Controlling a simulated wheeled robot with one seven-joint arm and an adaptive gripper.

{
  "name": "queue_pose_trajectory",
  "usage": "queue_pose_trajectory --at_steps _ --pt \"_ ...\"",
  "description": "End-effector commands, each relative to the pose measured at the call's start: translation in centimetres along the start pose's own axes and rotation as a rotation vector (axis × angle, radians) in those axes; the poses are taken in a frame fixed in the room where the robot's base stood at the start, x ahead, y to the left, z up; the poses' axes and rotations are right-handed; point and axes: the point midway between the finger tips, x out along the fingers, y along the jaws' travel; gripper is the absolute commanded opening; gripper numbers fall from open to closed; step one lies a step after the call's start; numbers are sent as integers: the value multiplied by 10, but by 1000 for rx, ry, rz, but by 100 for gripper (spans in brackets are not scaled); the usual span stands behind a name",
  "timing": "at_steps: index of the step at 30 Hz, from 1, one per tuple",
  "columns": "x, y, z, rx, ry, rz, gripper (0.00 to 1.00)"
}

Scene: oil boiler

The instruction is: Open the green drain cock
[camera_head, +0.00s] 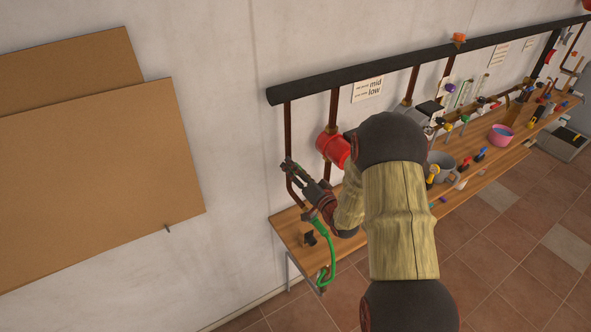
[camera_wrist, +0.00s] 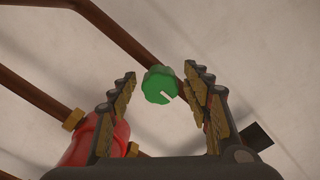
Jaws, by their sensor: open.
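The green drain cock (camera_wrist: 157,82) shows in the wrist view as a rounded green knob with a pale slot, on a brown pipe. It lies between the two fingers of my gripper (camera_wrist: 160,72), which are spread apart on either side of it. I see a gap on both sides; I cannot tell how far the fingers reach past it in depth. In the head view my gripper (camera_head: 288,168) is at the brown pipe at the left end of the pipework. The cock cannot be made out there.
A red cylindrical fitting (camera_head: 333,148) stands close right of my gripper; it also shows in the wrist view (camera_wrist: 92,140). A green hose (camera_head: 328,243) hangs below. The wooden bench (camera_head: 287,228) holds several tools and a pink bucket (camera_head: 500,135).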

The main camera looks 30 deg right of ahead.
Motion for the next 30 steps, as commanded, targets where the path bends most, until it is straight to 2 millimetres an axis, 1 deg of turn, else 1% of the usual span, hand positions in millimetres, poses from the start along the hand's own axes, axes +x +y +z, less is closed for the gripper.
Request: queue_pose_trajectory --at_steps 2,24,30 --pt "0 0 0 0 0 0 46" --pt "0 0 0 0 0 1 5" --pt "0 1 0 -14 0 1 5"
